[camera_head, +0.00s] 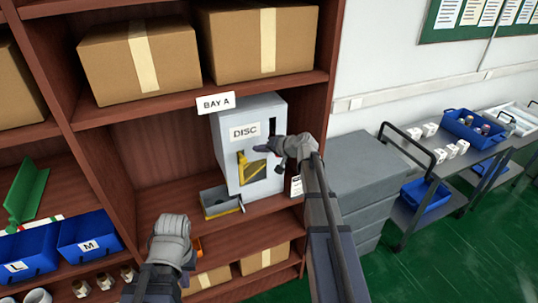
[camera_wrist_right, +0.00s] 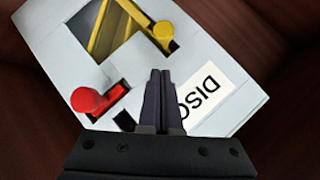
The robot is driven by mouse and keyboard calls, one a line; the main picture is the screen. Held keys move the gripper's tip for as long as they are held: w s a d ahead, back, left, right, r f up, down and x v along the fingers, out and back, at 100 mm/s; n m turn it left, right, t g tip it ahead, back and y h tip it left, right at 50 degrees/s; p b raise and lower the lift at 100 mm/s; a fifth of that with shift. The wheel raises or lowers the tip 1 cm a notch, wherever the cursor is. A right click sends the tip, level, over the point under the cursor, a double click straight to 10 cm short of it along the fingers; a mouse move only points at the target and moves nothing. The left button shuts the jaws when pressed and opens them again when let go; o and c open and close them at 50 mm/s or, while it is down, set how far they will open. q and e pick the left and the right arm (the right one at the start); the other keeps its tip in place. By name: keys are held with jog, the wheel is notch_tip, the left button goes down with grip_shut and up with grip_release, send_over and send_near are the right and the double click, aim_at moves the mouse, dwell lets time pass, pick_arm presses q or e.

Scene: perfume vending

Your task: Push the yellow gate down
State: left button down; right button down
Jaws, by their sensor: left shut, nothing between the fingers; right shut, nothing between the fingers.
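The yellow gate (camera_head: 250,170) sits in the front opening of a pale dispenser box (camera_head: 227,150) labelled DISC on the shelf. In the right wrist view its yellow panel (camera_wrist_right: 105,35) shows in the opening, with a round yellow knob (camera_wrist_right: 163,31) beside it. My right gripper (camera_head: 262,148) is shut and empty in front of the box face. In the right wrist view its closed fingertips (camera_wrist_right: 161,74) appear just short of the yellow knob; I cannot tell whether they touch. My left gripper (camera_head: 172,228) is low at the shelf front, apart from the box, its fingertips hard to make out.
A red knob (camera_wrist_right: 86,100) is on the box face near my right fingers. A small grey tray (camera_head: 220,203) stands below the opening. Shelf posts and a BAY A sign (camera_head: 215,103) surround the bay. Grey stacked crates (camera_head: 365,170) stand to the right.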

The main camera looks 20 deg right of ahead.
jog(key=shift+w+a+f+b, duration=0.15)
jog(key=shift+a+f+b, duration=0.85)
jog(key=shift+a+f, duration=0.45)
jog(key=shift+r, duration=0.1)
notch_tip(320, 180, down, 8)
jog(key=b, duration=0.7)
jog(key=shift+r, duration=0.35)
